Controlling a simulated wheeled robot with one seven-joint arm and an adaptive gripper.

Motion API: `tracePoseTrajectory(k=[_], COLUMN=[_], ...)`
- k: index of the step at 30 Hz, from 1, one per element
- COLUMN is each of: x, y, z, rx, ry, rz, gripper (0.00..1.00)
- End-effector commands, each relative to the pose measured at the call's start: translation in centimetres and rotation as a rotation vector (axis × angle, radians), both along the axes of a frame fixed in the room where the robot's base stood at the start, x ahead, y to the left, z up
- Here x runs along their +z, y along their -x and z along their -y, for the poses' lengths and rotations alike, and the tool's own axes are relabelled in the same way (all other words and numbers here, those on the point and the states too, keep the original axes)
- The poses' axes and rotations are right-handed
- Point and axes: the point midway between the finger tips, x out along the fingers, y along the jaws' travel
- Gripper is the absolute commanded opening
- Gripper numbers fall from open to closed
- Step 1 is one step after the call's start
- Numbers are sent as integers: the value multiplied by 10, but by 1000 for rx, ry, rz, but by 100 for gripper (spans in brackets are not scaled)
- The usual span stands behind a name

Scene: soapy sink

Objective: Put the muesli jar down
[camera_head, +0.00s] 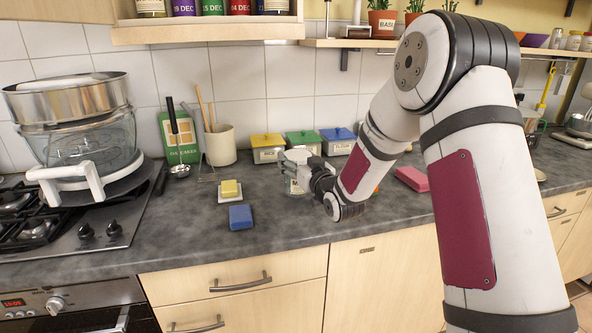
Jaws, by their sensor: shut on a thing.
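My gripper (293,163) is over the worktop, left of the wrist, and shut on the muesli jar (297,186). The jar looks small, pale and clear-sided, and the gripper hides much of it. It appears upright and close to the grey worktop (290,222). I cannot tell whether its base touches the surface.
Yellow (267,155), green (304,147) and blue-lidded (338,147) boxes stand behind the gripper. A blue sponge (240,217) and a yellow block on a white dish (229,198) lie to the left. A pink block (411,179) lies right. The worktop's front middle is clear.

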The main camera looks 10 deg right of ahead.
Motion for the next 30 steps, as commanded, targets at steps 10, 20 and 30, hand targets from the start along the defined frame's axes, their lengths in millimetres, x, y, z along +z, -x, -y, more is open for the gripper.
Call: tracePoseTrajectory(k=[10, 20, 30], x=[-20, -35, -39], y=[-14, -14, -14], z=[-1, -1, -1], rx=[-1, -1, -1], ry=[-1, 0, 0], rz=[-3, 3, 0], gripper=[4, 4, 83])
